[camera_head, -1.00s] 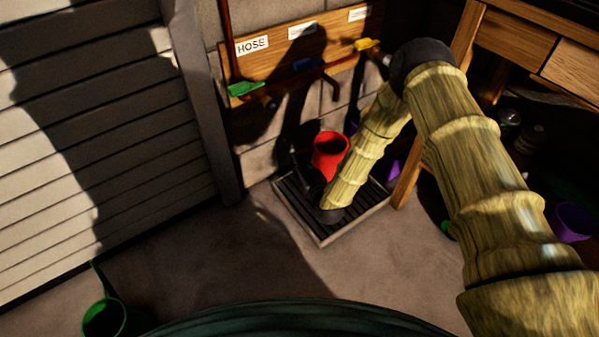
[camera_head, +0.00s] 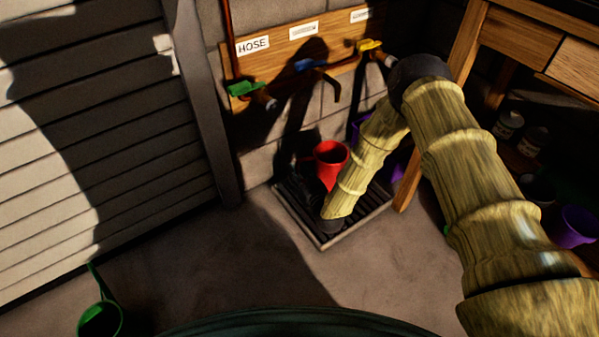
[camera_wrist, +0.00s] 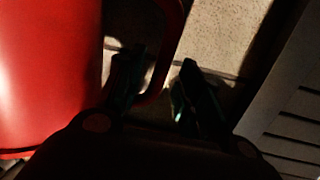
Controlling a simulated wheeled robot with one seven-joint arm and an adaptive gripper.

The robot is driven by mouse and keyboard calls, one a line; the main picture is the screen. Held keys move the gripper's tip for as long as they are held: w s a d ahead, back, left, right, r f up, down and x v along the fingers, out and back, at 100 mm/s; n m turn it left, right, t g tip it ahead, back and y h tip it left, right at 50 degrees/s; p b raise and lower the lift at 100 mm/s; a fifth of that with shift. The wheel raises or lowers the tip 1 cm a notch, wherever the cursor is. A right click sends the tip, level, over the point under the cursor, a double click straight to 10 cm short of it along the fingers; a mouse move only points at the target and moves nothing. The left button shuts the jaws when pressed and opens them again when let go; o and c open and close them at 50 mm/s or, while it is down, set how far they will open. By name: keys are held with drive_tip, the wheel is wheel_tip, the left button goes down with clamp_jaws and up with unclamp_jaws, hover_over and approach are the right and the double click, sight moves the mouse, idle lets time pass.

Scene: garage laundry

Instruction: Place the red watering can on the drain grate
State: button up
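The red watering can (camera_head: 331,154) stands upright over the drain grate (camera_head: 342,234), toward its back, partly hidden by my arm. I cannot see its base clearly. The grate is a dark slatted square with a pale rim on the floor against the block wall. In the wrist view the can's red body (camera_wrist: 45,65) fills the left side. Its handle (camera_wrist: 166,45) curves down between my gripper's fingers (camera_wrist: 158,70). The two dark fingers stand apart with a gap around the handle. In the head view my gripper is lost in shadow beside the can.
A hose board (camera_head: 290,48) with green, blue and yellow taps hangs above the grate. A wooden workbench (camera_head: 515,40) stands at right, its leg close to the grate. A purple pot (camera_head: 574,226) is under it. A green can (camera_head: 100,318) is front left. The floor between is clear.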

drive_tip(key=shift+r, duration=0.15)
drive_tip(key=shift+s+d+p, duration=0.15)
drive_tip(key=shift+s+p, duration=0.15)
drive_tip(key=f+p+v, duration=0.1)
drive_tip(key=p+v, duration=0.4)
drive_tip(key=v, duration=0.6)
drive_tip(key=shift+r, duration=0.45)
drive_tip(key=shift+s+d, duration=0.15)
drive_tip(key=shift+s, duration=0.05)
